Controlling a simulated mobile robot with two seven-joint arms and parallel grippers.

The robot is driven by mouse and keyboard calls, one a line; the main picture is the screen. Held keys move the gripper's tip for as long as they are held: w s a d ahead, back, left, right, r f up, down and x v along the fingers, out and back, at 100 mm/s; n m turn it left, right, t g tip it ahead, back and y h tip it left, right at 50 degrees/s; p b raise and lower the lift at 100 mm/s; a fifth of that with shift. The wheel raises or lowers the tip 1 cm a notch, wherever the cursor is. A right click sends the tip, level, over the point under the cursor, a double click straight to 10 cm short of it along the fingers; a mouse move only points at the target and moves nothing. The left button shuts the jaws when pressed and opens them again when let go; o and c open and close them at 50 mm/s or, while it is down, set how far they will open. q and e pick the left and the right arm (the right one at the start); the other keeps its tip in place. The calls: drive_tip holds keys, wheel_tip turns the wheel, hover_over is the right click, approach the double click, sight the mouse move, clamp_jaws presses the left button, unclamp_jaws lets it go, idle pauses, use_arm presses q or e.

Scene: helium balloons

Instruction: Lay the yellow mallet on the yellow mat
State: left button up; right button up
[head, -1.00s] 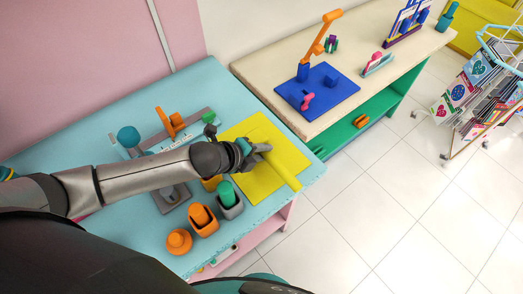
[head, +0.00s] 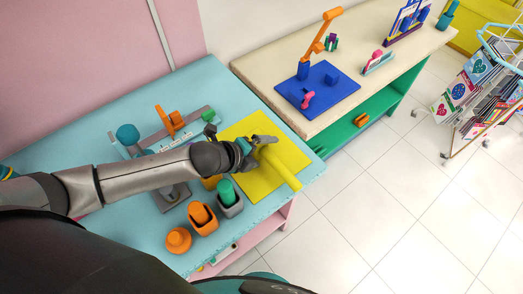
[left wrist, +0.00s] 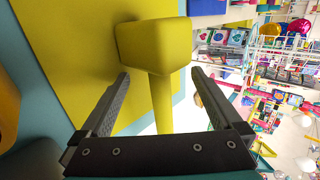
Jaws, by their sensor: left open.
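The yellow mallet (head: 281,170) appears to lie on the yellow mat (head: 291,150), its handle pointing to the lower right near the mat's edge. My left gripper (head: 259,149) is at the mallet's head end, with its fingers spread. In the left wrist view the open fingers (left wrist: 160,75) stand on either side of the mallet's handle (left wrist: 161,105), with gaps on both sides. The mallet's blocky head (left wrist: 153,45) is beyond the fingertips, and the yellow mat (left wrist: 75,45) is behind it. My right gripper is not in view.
Orange (head: 203,220) and grey (head: 230,204) holders stand in front of the mat on the light-blue table (head: 265,222). A grey rack with an orange tool (head: 170,122) is behind my left arm. A cream table (head: 385,75) with a blue board stands at the back right.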

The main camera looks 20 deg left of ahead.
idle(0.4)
use_arm(q)
drive_tip(key=shift+p+v, duration=1.65)
drive_tip(key=shift+v, duration=0.05)
drive_tip(key=shift+p+v, duration=2.65)
drive_tip(key=shift+v, duration=0.15)
